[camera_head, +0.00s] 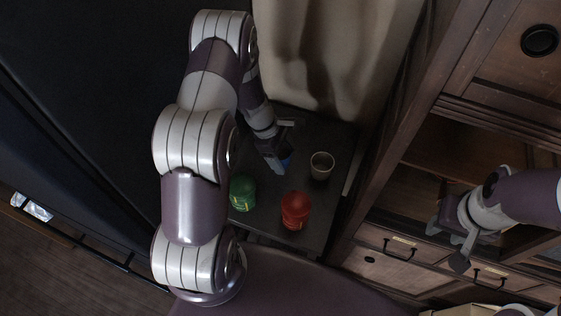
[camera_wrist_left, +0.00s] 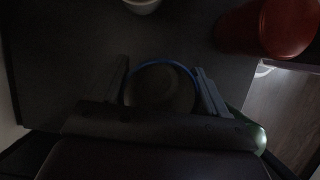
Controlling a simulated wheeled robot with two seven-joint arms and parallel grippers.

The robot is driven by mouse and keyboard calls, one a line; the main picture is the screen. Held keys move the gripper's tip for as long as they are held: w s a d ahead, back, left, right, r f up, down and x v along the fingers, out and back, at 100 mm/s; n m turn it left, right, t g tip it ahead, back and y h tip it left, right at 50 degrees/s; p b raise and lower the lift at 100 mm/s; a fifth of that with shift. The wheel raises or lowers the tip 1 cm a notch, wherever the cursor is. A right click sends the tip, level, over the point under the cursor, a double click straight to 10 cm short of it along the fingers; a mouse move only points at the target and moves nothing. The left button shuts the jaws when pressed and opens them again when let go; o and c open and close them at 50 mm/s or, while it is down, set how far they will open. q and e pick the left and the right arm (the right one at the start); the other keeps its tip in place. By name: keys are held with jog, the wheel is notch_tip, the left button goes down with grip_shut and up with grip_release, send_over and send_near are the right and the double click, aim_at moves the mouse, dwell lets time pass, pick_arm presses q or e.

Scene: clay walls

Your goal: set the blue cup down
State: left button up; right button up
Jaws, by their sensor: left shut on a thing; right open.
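The blue cup (camera_head: 286,157) is mostly hidden behind my left gripper (camera_head: 279,163) in the head view, over the dark table top (camera_head: 262,222). In the left wrist view my left gripper (camera_wrist_left: 164,92) is shut on the blue cup, with a finger on each side; the cup's blue rim (camera_wrist_left: 160,63) faces the camera. Whether the cup's base touches the table cannot be told. My right gripper (camera_head: 455,240) is open and empty at the right, in front of the wooden cabinet, away from the table.
A white cup (camera_head: 321,166) stands right of the blue cup. A green object (camera_head: 242,192) and a red container (camera_head: 295,210) stand nearer the front. The wooden cabinet (camera_head: 410,190) rises to the right, and a pale curtain (camera_head: 335,60) hangs behind. Bare table lies between the objects.

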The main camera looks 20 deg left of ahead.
pick_arm(q)
jog(key=shift+a+f, duration=0.3)
jog(key=shift+a, duration=0.1)
notch_tip(320, 180, down, 4)
jog(key=shift+w, duration=0.1)
